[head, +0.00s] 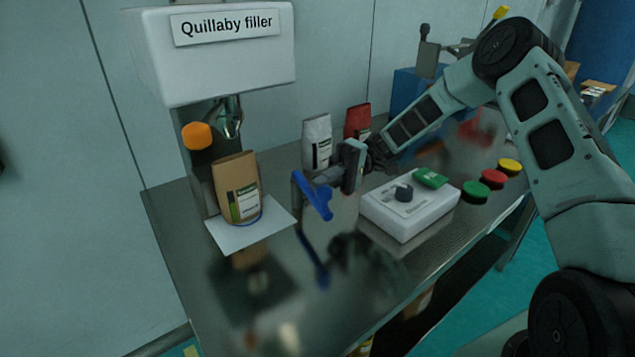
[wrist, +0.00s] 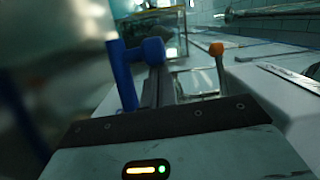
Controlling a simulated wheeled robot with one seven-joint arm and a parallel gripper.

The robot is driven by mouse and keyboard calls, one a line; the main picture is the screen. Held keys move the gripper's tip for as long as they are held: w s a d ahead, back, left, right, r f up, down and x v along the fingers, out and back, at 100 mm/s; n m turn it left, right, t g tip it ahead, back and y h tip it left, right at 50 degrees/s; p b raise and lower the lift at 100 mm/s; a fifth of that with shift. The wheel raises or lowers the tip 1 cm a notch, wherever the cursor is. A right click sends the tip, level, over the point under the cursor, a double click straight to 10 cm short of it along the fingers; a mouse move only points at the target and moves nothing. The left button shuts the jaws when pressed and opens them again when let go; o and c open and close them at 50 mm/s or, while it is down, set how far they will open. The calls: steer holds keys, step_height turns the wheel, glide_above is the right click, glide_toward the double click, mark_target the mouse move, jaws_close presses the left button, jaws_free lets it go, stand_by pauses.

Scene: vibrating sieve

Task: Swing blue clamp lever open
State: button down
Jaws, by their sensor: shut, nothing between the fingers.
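The blue clamp lever (head: 314,196) shows in the head view near the middle of the steel bench, slanting down to the right. Its mounting cannot be made out. My gripper (head: 302,180) reaches in from the right, pointing left, with its fingers just behind and beside the lever. In the wrist view the blue lever (wrist: 122,76) stands to the left of my fingers (wrist: 158,82), and its rounded blue end lies across by the fingertips. The fingers are shut with nothing between them. Whether they touch the lever cannot be told.
A brown bag (head: 237,187) stands under the filler (head: 215,70), left of the lever. The filler's orange knob (head: 197,136) is above it. A white box (head: 408,212) stands right of the lever. White (head: 317,142) and red (head: 357,121) bags stand behind. The front bench is clear.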

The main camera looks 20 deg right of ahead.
steer(key=shift+w+d, duration=0.15)
steer(key=shift+d, duration=0.35)
steer(key=shift+w+d, duration=0.1)
stand_by(1.1)
